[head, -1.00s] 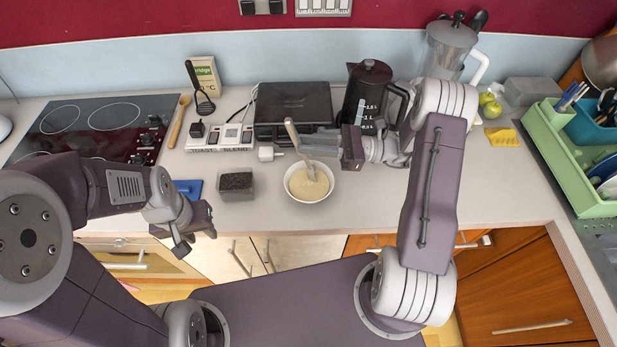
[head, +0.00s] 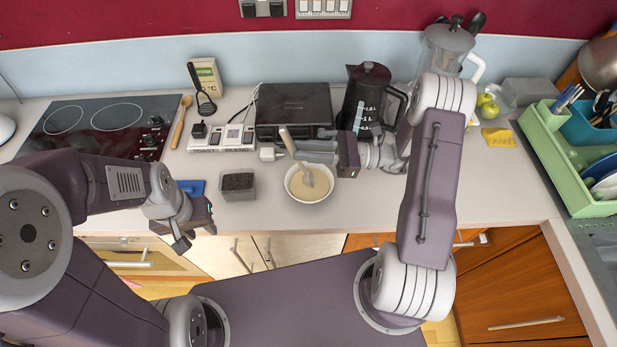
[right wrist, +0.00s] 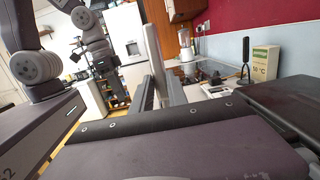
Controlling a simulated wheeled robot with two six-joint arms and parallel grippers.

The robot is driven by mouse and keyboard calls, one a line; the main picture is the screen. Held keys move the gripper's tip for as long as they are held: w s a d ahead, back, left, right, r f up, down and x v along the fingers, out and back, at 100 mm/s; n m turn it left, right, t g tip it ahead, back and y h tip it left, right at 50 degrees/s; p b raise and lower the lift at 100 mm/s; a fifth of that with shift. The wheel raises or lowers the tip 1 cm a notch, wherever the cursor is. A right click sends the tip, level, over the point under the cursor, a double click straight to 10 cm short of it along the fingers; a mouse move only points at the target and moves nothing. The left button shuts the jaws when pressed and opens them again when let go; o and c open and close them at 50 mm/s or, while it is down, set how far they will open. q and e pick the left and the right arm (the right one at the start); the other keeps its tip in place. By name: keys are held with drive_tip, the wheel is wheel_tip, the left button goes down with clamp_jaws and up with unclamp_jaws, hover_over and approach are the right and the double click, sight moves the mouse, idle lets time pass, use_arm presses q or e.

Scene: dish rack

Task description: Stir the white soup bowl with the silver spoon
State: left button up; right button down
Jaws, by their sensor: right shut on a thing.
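The white soup bowl (head: 312,201) stands on the counter, left of my right gripper's body, with pale cream soup (head: 319,188) in it. The silver spoon (head: 307,174) leans in the bowl, its lower end in the soup and its handle tilted up to the left. My right gripper (head: 293,150) comes in from the right, shut on the spoon's handle above the bowl's far rim. In the right wrist view the pale handle (right wrist: 153,50) stands up between the fingers. My left gripper (head: 196,236) is empty, its fingers apart, in front of the counter's front edge.
A dark grey container (head: 238,189) stands just left of the bowl. A black flat appliance (head: 293,105) and a dark kettle (head: 366,98) stand behind it. A wooden spoon (head: 181,122) lies by the hob (head: 85,122). The counter right of the bowl is clear.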

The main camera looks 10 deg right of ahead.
sight(288, 132)
wheel_tip(288, 132, up, 7)
drive_tip(key=p, duration=0.5)
drive_tip(key=shift+f, duration=0.15)
drive_tip(key=shift+s, duration=0.1)
idle(0.3)
